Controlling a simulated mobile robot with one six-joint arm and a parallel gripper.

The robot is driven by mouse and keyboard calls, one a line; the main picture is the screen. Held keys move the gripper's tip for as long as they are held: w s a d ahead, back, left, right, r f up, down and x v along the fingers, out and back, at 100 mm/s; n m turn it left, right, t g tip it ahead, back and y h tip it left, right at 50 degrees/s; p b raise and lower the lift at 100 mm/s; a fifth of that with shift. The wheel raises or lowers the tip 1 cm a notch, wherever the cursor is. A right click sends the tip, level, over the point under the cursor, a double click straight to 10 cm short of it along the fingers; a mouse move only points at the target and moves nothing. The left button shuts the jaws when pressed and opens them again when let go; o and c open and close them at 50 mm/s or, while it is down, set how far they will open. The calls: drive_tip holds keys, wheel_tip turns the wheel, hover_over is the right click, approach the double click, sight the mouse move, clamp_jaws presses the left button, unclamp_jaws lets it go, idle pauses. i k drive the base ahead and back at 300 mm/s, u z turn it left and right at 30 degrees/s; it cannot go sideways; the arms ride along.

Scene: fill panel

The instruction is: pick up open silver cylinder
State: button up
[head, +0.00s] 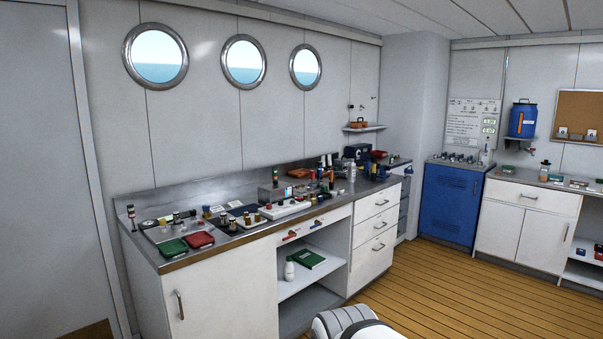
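The long metal worktop (245,247) under the portholes holds many small cylinders and bottles. A small pale silver cylinder (351,173) stands upright near its far right part, beside the dark machine. Other small cylinders, some with dark or brassy parts, stand near the left trays and the middle. They are too small here to tell which one is an open silver cylinder. My gripper is not in view; only a white and grey part of my own body shows at the bottom edge.
A green tray (173,248) and a red tray (200,240) lie at the worktop's near left. A dark machine (357,152) stands at its far end. A blue cabinet (450,203) is beyond. The wooden floor (440,290) is clear on the right.

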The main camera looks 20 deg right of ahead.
sight(352, 167)
drive_tip(key=u, duration=0.2)
drive_tip(key=k, duration=0.4)
drive_tip(key=z, duration=1.05)
drive_tip(key=i, duration=1.7)
drive_tip(key=z, duration=0.7)
drive_tip(key=i, duration=1.65)
drive_tip(key=u, duration=0.6)
drive_tip(key=i, duration=1.45)
drive_tip(key=u, duration=1.25)
drive_tip(key=i, duration=0.75)
drive_tip(key=u, duration=0.4)
drive_tip(key=k, duration=0.45)
